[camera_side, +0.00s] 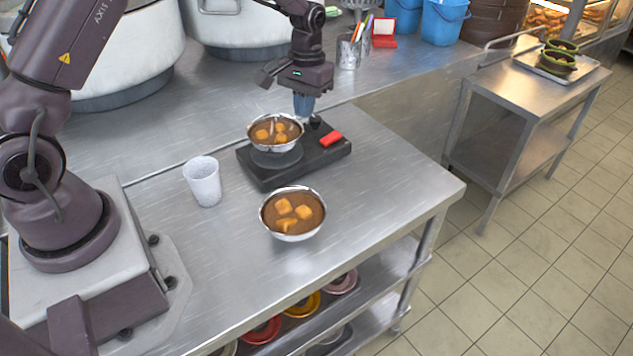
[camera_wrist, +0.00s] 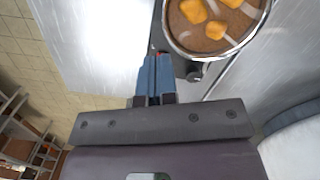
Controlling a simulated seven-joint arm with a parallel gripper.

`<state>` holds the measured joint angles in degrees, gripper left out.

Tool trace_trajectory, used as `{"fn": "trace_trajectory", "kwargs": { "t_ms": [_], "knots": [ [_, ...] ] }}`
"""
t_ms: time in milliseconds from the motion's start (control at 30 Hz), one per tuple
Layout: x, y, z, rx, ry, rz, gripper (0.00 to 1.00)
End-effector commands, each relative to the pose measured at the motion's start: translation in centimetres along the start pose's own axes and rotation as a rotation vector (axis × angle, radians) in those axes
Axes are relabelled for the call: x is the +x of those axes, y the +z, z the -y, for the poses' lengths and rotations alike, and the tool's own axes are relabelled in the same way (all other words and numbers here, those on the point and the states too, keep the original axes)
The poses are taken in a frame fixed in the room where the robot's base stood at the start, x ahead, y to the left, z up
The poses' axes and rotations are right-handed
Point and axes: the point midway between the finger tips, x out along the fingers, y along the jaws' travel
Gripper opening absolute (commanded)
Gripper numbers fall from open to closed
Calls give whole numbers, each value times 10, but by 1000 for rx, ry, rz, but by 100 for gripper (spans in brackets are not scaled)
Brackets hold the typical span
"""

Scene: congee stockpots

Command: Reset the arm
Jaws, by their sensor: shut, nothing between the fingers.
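My gripper (camera_side: 303,108) points down just behind a metal bowl on a small black device in the side view. Its blue fingers are together with nothing between them, as the wrist view also shows (camera_wrist: 156,75). The bowl on the device (camera_side: 275,145) holds brown food with orange chunks, and it fills the top right of the wrist view (camera_wrist: 212,28). Whether the fingertips touch the bowl or the device is hard to tell.
The black device (camera_side: 318,157) has a red part at its right. A second bowl (camera_side: 293,231) of the same food and a white cup (camera_side: 204,182) stand on the steel table (camera_side: 390,200). Large pots (camera_side: 122,45) stand behind. The table's right part is clear.

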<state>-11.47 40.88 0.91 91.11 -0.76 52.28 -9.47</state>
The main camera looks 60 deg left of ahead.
Motion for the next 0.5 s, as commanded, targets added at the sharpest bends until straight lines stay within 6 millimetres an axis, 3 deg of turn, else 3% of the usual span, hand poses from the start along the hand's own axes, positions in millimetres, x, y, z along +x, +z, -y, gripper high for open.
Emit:
{"fn": "trace_trajectory", "kwargs": {
  "t_ms": [33, 300, 500],
  "knots": [
    [-18, 14, -2, 26, 2, -13, 0],
    [-97, 100, -6, 163, 16, -109, 0],
    [-135, 168, -2, 254, 29, -215, 0]
  ]
}}
